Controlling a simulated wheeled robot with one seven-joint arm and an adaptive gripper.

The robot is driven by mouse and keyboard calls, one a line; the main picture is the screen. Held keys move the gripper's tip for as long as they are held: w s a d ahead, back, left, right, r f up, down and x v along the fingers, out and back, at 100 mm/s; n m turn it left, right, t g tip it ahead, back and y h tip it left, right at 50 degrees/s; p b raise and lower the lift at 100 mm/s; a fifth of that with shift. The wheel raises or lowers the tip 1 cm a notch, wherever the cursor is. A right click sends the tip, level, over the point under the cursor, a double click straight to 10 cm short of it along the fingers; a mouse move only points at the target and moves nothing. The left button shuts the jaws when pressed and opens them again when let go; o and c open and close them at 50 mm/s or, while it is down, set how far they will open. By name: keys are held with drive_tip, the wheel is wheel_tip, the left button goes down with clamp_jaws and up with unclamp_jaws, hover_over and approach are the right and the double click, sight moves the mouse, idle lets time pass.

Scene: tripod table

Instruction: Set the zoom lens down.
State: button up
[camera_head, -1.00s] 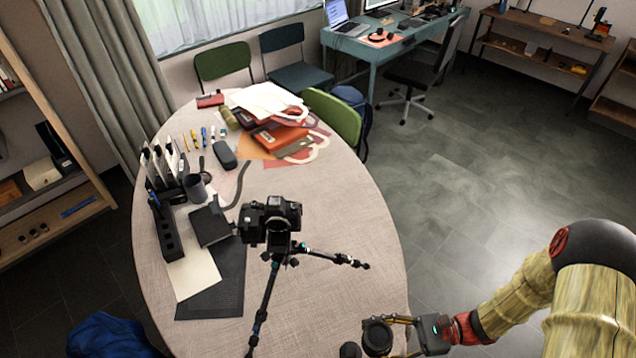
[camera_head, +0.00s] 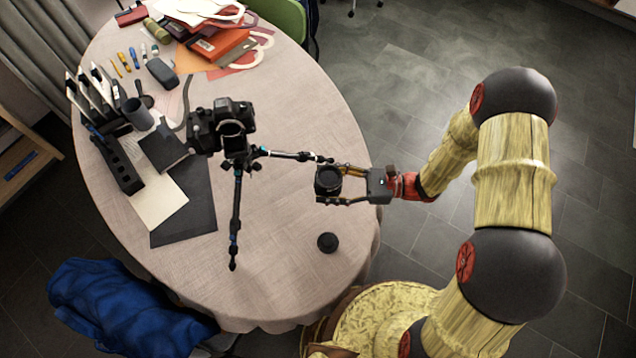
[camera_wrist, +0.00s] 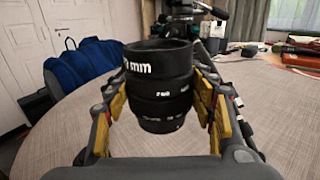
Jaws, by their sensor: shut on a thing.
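The zoom lens (camera_head: 328,181) is a black cylinder held upright between the two fingers of my gripper (camera_head: 340,184). In the wrist view the lens (camera_wrist: 160,88) shows white lettering, and the yellow finger pads of my gripper (camera_wrist: 160,105) press on both its sides. Table surface shows around its lower end; whether it touches the table (camera_head: 290,265) is hard to tell. My gripper reaches in from the table's right edge. The tripod (camera_head: 236,200) with the camera (camera_head: 222,122) stands left of the lens, one leg reaching close to my gripper.
A small round black cap (camera_head: 327,242) lies on the table below the lens. A dark mat (camera_head: 190,215), an organizer (camera_head: 118,165) and a cup (camera_head: 137,112) fill the left side. Folders (camera_head: 220,42) lie at the back. The table's front is mostly clear.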

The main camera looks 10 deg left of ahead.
drive_tip(key=w+a+f, duration=0.1)
drive_tip(key=f, duration=0.1)
drive_tip(key=w+f+b, duration=0.1)
drive_tip(key=w+f, duration=0.1)
drive_tip(key=w+a+f+b, duration=0.1)
drive_tip(key=f, duration=0.1)
drive_tip(key=shift+w+a, duration=0.2)
drive_tip(key=shift+a, duration=0.15)
drive_tip(key=shift+w+f+b, duration=0.1)
drive_tip(key=shift+f+b, duration=0.85)
drive_tip(key=shift+f, duration=0.6)
drive_tip(key=shift+f, duration=0.1)
drive_tip(key=o, duration=1.7)
drive_tip(key=shift+d, duration=0.1)
drive_tip(key=d, duration=0.4)
drive_tip(key=w+d+p, duration=0.1)
drive_tip(key=d, duration=0.2)
drive_tip(key=d+p, duration=0.1)
drive_tip(key=d, duration=0.3)
drive_tip(key=shift+w+d, duration=0.3)
drive_tip(key=shift+w, duration=0.1)
